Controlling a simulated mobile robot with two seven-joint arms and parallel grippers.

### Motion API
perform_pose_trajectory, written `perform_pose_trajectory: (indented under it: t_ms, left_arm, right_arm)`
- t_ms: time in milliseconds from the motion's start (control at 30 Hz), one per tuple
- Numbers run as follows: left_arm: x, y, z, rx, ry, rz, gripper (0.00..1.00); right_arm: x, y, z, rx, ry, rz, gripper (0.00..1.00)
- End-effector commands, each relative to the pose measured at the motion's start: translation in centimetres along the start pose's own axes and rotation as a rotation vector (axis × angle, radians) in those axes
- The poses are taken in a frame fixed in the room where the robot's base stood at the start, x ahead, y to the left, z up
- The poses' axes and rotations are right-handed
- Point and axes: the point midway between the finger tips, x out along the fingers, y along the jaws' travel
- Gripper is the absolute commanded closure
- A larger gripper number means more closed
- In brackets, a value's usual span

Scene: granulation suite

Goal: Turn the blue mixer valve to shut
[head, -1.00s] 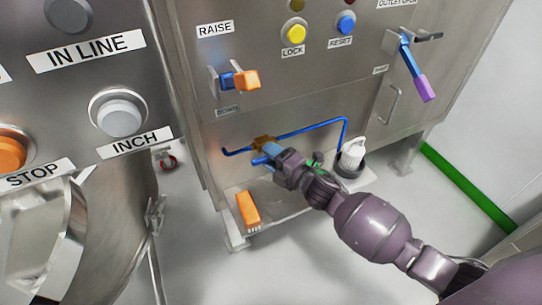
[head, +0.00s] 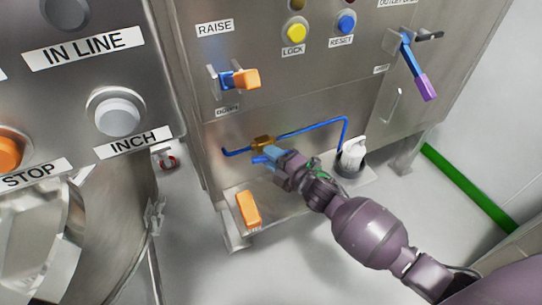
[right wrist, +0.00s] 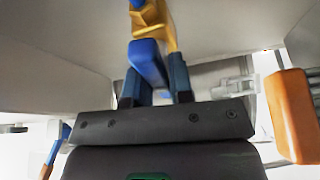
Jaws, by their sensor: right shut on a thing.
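The mixer valve has a brass body (head: 263,142) on a blue pipe (head: 310,127) low on the steel cabinet in the head view. Its blue handle (head: 259,159) sticks out just below the body, partly hidden by my gripper. My right gripper (head: 271,153) reaches it from the lower right and is shut on the handle. In the right wrist view the blue handle (right wrist: 147,62) lies between the two dark fingers, with the brass body (right wrist: 150,20) just beyond. My left gripper is not in view.
An orange pedal-like block (head: 248,209) sits on the low ledge below the valve. A white bottle-like part (head: 352,154) stands right of my gripper. An orange-ended lever (head: 245,79) and a purple-ended lever (head: 426,87) project above. Clear floor lies in front.

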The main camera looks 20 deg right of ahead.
Motion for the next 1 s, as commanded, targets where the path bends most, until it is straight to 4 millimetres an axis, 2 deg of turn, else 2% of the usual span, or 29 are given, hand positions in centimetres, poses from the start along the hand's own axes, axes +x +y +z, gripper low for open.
perform_pose_trajectory:
  t_ms: [1000]
  left_arm:
    - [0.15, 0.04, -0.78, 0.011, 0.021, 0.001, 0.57]
  right_arm:
    - [0.00, -0.06, -0.01, 0.884, -0.003, 0.367, 1.00]
